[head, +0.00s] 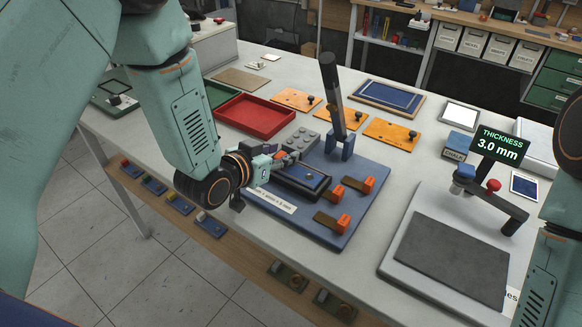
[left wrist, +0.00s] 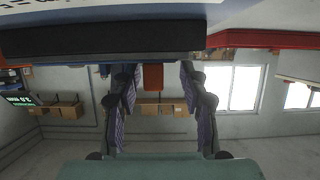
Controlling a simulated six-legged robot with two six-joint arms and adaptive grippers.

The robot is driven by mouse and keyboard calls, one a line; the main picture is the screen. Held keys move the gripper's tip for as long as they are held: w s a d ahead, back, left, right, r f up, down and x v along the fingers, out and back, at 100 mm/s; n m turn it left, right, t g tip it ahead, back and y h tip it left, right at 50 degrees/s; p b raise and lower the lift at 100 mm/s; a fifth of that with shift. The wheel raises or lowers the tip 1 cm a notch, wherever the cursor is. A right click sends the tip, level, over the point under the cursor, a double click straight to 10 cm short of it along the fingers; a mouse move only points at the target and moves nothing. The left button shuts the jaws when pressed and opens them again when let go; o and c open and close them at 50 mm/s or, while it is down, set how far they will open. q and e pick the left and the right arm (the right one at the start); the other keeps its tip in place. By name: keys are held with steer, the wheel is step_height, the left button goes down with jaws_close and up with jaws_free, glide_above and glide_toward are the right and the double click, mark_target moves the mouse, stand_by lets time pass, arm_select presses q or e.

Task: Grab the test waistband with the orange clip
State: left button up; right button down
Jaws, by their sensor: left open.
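I cannot tell which strip is the test waistband. My left gripper (head: 284,158) is at the board's left side, beside a dark block (head: 302,180), with the clips beyond it to the right. In the left wrist view its fingers (left wrist: 158,78) are apart. An orange-red block (left wrist: 153,77) shows between them, apparently beyond the fingertips. My right gripper is out of view.
A dark lever (head: 331,95) stands upright on the blue board (head: 365,215). A red tray (head: 255,117) and several orange plates (head: 392,133) lie behind. A thickness gauge (head: 490,190) with a grey pad (head: 450,258) stands at the right, its display reading 3.0 mm.

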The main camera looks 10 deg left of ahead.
arm_select(q)
steer(key=shift+w+f, duration=0.1)
steer(key=shift+w, duration=0.1)
steer(key=shift+d, duration=0.6)
steer(key=shift+w+a, duration=0.15)
steer(key=shift+a, duration=0.2)
steer(key=c, duration=0.7)
steer(key=shift+d, duration=0.3)
jaws_close()
steer(key=shift+a, duration=0.25)
